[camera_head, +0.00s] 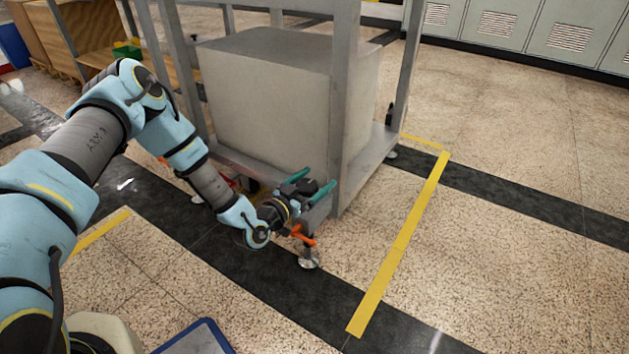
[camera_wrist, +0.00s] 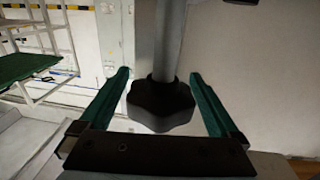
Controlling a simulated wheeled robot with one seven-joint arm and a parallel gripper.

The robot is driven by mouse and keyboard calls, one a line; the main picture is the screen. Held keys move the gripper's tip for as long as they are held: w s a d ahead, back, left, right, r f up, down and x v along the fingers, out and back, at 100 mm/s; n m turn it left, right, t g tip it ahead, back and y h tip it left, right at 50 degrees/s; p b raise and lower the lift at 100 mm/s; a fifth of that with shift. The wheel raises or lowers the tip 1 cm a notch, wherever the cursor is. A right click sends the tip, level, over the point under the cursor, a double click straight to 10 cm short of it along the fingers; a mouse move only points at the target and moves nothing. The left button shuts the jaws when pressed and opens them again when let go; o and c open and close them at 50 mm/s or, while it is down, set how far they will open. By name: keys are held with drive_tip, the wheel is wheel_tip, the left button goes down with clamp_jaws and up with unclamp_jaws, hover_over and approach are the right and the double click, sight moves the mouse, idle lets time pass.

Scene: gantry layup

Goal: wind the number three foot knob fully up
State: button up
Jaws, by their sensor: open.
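A black lobed knob (camera_wrist: 160,101) hangs at the end of a grey stem in the wrist view. My gripper (camera_wrist: 162,78) is open, with one green finger on each side of the knob and a visible gap on both sides. In the head view my gripper (camera_head: 309,184) is at the near lower corner of the grey metal frame (camera_head: 346,110). A dark shape between its fingers there looks like the knob. Below it are an orange handle (camera_head: 304,236) and a round metal foot (camera_head: 308,260) on the floor. No number is readable on the knob.
A large grey block (camera_head: 270,95) fills the frame's lower shelf, close to my gripper. Another foot (camera_head: 391,153) stands at the right corner. Yellow tape (camera_head: 400,245) marks the floor. The floor to the right is clear up to the grey lockers (camera_head: 505,25).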

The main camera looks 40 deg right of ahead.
drive_tip(key=s+a+p, duration=0.1)
drive_tip(key=a+p, duration=0.1)
drive_tip(key=a, duration=0.8)
drive_tip(key=shift+s+a, duration=0.35)
drive_tip(key=shift+a, duration=0.05)
